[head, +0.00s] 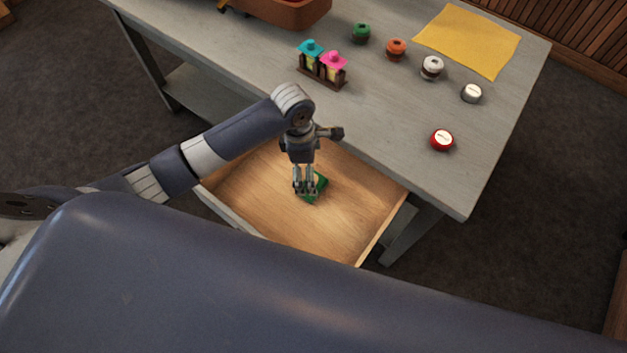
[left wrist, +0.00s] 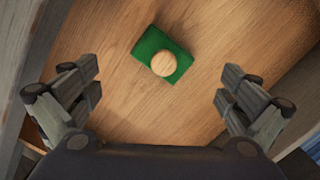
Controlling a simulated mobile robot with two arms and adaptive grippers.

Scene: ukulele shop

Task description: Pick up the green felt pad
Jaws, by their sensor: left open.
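The green felt pad (head: 320,181) lies on the floor of the open wooden drawer (head: 345,215). In the left wrist view the pad (left wrist: 144,47) is a green rectangle with a round light wooden knob (left wrist: 163,64) on it. My left gripper (head: 306,193) points down into the drawer, over the pad, and partly hides it in the head view. In the left wrist view its fingers (left wrist: 160,88) are spread wide with nothing between them, and the pad shows ahead of the tips. My right gripper is not in view.
The grey table (head: 400,110) stands above the drawer. On it are a rack with teal and pink-topped items (head: 322,68), several small round containers such as a red one (head: 441,139), a yellow cloth (head: 468,40) and a brown bin (head: 290,12). Drawer walls (head: 383,229) surround the gripper.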

